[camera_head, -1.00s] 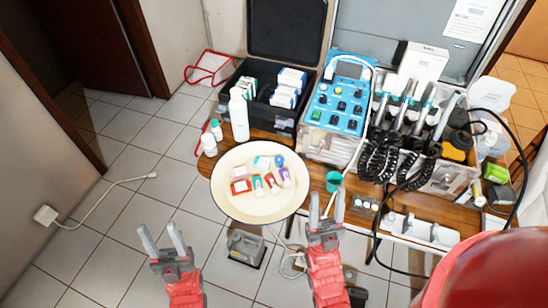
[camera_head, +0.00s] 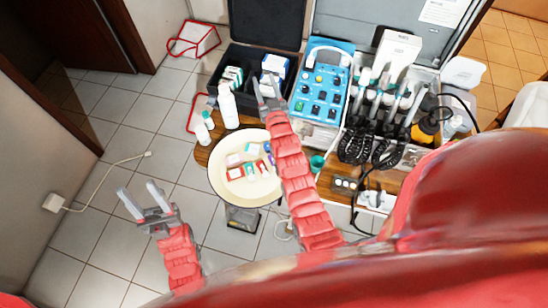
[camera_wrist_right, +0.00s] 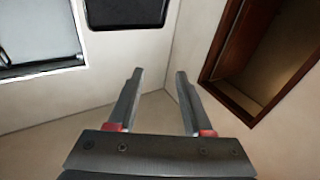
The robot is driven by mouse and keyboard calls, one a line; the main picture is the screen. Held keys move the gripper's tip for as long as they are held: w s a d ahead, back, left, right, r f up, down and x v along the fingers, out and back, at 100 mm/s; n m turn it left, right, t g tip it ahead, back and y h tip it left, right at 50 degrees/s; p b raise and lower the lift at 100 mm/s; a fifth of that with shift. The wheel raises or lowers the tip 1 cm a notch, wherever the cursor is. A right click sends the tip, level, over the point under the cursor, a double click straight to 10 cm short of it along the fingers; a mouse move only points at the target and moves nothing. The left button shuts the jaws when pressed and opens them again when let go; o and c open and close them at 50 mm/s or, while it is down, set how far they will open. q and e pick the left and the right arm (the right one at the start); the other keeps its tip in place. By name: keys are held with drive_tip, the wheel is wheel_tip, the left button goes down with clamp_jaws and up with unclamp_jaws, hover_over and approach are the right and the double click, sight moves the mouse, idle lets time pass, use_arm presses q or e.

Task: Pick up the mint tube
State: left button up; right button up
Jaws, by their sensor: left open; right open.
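A round cream tray (camera_head: 226,178) sits at the left end of the wooden table and holds several small tubes and boxes. A mint-green and white item (camera_head: 252,149) lies near its back; another greenish piece stands among the red ones. I cannot tell for sure which is the mint tube. My right gripper (camera_head: 268,86) is open and empty, raised past the tray near the black case; its forearm covers the tray's right edge. In the right wrist view the same gripper (camera_wrist_right: 160,82) points at bare walls. My left gripper (camera_head: 140,194) is open and empty over the floor, left of the tray.
A white bottle (camera_head: 228,106) and two small bottles stand behind the tray. A black case (camera_head: 242,64) with boxes, a blue control unit (camera_head: 322,84) and dental handpieces with coiled cords fill the table's back and right. A teal cup (camera_head: 317,163) stands right of the tray.

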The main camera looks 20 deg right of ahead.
drive_tip(key=w+f+g, duration=0.3)
drive_tip(key=f+g, duration=0.6)
drive_tip(key=f, duration=0.4)
drive_tip(key=s+f+g, duration=0.2)
drive_tip(key=s+g, duration=0.9)
drive_tip(key=s, duration=0.2)
drive_tip(key=shift+y, duration=0.3)
drive_tip(key=f+b, duration=0.7)
drive_tip(key=b, duration=0.1)
drive_tip(key=shift+w+a+f, duration=0.1)
drive_tip(key=shift+a+f, duration=0.1)
drive_tip(key=shift+f, duration=0.2)
wheel_tip(320, 180, down, 3)
drive_tip(key=shift+r+p, duration=0.1)
drive_tip(key=shift+p, duration=0.25)
drive_tip(key=shift+f, duration=0.45)
drive_tip(key=shift+w+f+p, duration=0.1)
drive_tip(key=shift+f+p, duration=0.6)
drive_tip(key=shift+p, duration=0.1)
drive_tip(key=shift+w+d+f+p, duration=0.1)
drive_tip(key=shift+f+p, duration=0.35)
drive_tip(key=shift+f, duration=1.5)
